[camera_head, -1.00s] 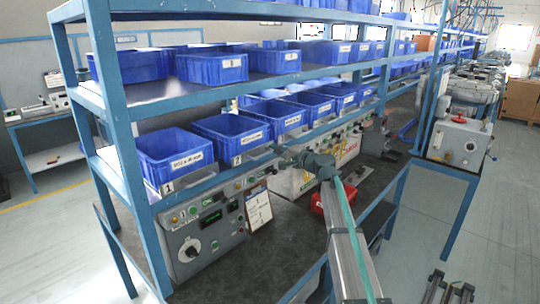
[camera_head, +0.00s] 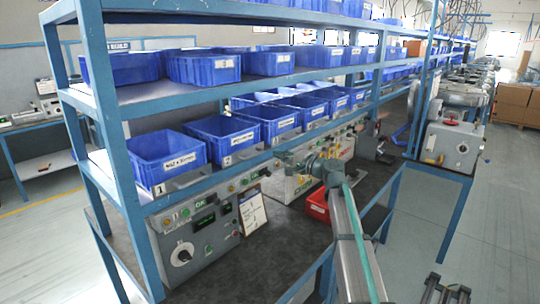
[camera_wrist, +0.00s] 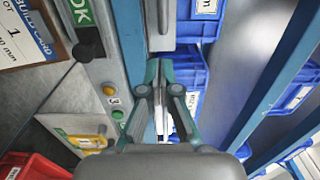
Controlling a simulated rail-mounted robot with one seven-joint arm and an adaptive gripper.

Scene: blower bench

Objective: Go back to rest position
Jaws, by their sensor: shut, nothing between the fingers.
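My gripper (camera_head: 287,157) is in front of the lower shelf's edge, at the end of my arm, which reaches in from the lower right. In the wrist view my gripper (camera_wrist: 158,68) has its fingertips together with nothing between them. It is near the shelf edge, with the control panel on the left of that view and blue bins on the right. Whether the fingers touch the shelf edge I cannot tell.
Blue bins (camera_head: 166,160) line the blue rack's shelves. Below are a grey control box (camera_head: 190,243), a white card (camera_head: 252,211) and a red bin (camera_head: 317,206) on the dark bench. A grey machine (camera_head: 452,148) stands at right. The floor (camera_head: 485,230) at right is mostly clear.

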